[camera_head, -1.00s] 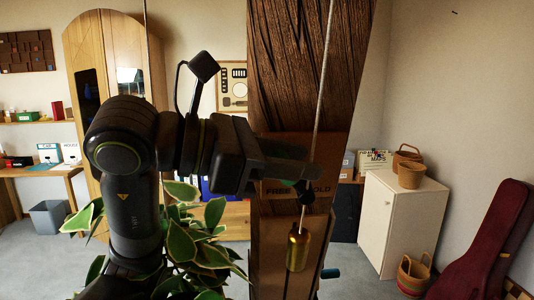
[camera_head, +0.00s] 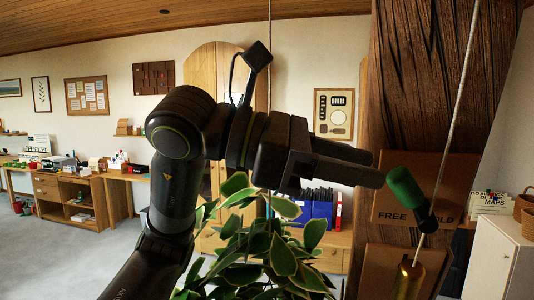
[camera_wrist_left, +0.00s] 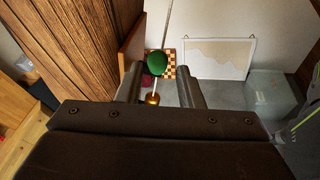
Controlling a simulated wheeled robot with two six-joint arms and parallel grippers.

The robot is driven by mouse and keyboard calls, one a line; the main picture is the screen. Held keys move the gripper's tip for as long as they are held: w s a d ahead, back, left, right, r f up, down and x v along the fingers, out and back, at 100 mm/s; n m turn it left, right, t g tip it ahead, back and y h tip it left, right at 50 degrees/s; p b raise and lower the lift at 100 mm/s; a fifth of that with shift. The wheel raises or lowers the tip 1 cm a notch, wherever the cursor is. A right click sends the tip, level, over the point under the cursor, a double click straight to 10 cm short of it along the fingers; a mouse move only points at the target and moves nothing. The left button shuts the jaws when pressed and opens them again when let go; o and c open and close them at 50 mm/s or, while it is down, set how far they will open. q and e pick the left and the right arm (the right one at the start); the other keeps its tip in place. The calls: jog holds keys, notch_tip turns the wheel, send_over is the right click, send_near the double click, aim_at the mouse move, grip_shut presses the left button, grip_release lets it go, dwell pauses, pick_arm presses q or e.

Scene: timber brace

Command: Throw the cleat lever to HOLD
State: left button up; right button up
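The cleat lever (camera_head: 408,190) has a green grip on a short black shaft, mounted in front of the brown board (camera_head: 395,205) on the timber post. The board reads FREE on the left and part of HOLD on the right. The grip leans up and to the left, on the FREE side. My left gripper (camera_head: 380,170) is just left of the grip, with its fingers apart and empty. In the left wrist view the green grip (camera_wrist_left: 158,62) shows beyond and between the two open fingertips (camera_wrist_left: 160,78). My right gripper is not in view.
A pale rope (camera_head: 465,80) runs down past the lever to a brass weight (camera_head: 408,278). The dark timber post (camera_head: 415,80) stands behind. A leafy plant (camera_head: 260,245) is below my left gripper. A white cabinet (camera_head: 500,262) is at right.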

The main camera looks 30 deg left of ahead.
pick_arm(q)
jog(key=b+v, duration=0.4)
jog(key=v, duration=0.5)
jog(key=shift+a+r, duration=0.15)
jog(key=shift+a, duration=0.15)
jog(key=shift+s, duration=0.1)
